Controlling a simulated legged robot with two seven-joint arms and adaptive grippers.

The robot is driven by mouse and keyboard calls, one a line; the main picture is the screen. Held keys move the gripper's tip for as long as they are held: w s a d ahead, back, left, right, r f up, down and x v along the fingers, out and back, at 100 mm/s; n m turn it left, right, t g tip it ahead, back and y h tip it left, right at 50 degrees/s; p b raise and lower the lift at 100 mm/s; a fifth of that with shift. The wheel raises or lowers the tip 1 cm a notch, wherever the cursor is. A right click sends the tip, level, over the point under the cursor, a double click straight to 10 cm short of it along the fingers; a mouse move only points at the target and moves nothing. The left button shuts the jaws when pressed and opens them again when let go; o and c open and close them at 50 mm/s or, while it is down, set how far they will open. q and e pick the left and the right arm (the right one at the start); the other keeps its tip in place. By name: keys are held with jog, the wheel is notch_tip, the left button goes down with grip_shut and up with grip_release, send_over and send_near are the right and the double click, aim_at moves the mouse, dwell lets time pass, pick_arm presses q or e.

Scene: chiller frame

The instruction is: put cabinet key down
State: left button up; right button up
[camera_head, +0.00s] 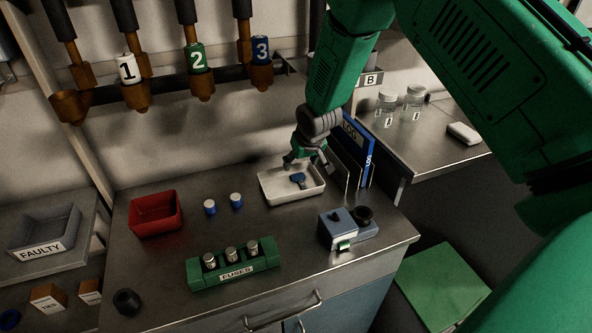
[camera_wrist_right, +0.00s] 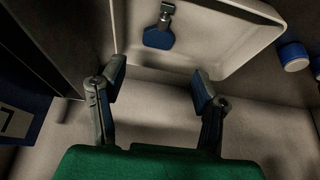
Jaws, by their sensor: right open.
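The cabinet key (camera_head: 298,179), with a blue head, lies in a shallow white tray (camera_head: 279,197) on the metal worktop. In the right wrist view the key (camera_wrist_right: 159,36) lies flat on the floor of the tray (camera_wrist_right: 233,58), ahead of the fingertips. My right gripper (camera_head: 307,163) hangs over the back right part of the tray. Its two fingers (camera_wrist_right: 158,85) are spread apart with nothing between them, and the key is clear of them. My left gripper does not show in either view.
A red bin (camera_head: 155,214), two blue-and-white cylinders (camera_head: 223,204) and a green fuse holder (camera_head: 233,265) stand left of and in front of the tray. A blue-grey device (camera_head: 346,228) stands at the right front. Upright folders (camera_head: 357,150) stand close behind my right gripper.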

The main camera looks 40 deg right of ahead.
aim_at(303, 187)
jog(key=shift+a+v, duration=0.15)
jog(key=shift+v, duration=1.15)
jog(key=shift+a+v, duration=0.15)
jog(key=shift+v, duration=1.2)
jog(key=shift+d+f, duration=0.15)
jog(key=shift+d, duration=0.15)
